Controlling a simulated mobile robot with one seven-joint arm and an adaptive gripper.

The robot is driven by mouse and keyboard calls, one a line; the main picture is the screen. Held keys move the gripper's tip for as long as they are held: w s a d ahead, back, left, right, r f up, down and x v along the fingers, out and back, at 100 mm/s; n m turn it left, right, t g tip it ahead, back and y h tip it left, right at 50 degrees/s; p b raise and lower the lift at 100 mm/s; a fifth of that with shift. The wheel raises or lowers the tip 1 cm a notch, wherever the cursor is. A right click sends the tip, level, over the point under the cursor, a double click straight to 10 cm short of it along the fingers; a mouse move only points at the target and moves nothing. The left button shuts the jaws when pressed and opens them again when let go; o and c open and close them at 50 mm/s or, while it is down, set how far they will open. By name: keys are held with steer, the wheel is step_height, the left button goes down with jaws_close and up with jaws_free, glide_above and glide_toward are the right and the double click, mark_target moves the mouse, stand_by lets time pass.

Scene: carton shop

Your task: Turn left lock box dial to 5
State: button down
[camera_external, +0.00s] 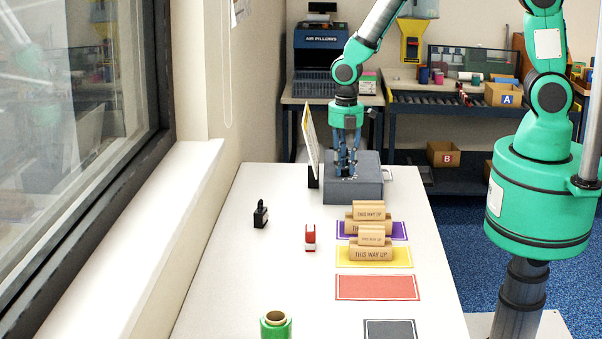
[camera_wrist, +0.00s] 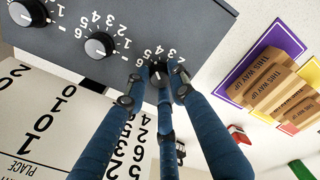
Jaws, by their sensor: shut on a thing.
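The grey lock box (camera_external: 366,190) sits at the far end of the white table. In the wrist view its grey face (camera_wrist: 180,22) shows three black dials, each with white numbers around it. My gripper (camera_wrist: 158,80) is shut on the dial at the right end of the row (camera_wrist: 158,70), which appears to be the left dial, as the numbers show upside down. The fingers partly cover this dial and its scale, so I cannot read its setting. The middle dial (camera_wrist: 100,45) and the other end dial (camera_wrist: 28,12) are free. In the external view my gripper (camera_external: 346,174) reaches down onto the box.
A white card (camera_external: 310,137) with printed numbers stands close left of the box. A black stamp (camera_external: 261,214), a red-and-white item (camera_external: 310,238) and a green roll (camera_external: 275,326) stand apart on the table.

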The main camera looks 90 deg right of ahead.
mark_target(344, 168)
steer(key=shift+n, duration=1.1)
steer(key=c, duration=1.5)
jaws_free()
steer(key=shift+o, duration=0.2)
steer(key=shift+r, duration=0.1)
step_height(344, 168, up, 12)
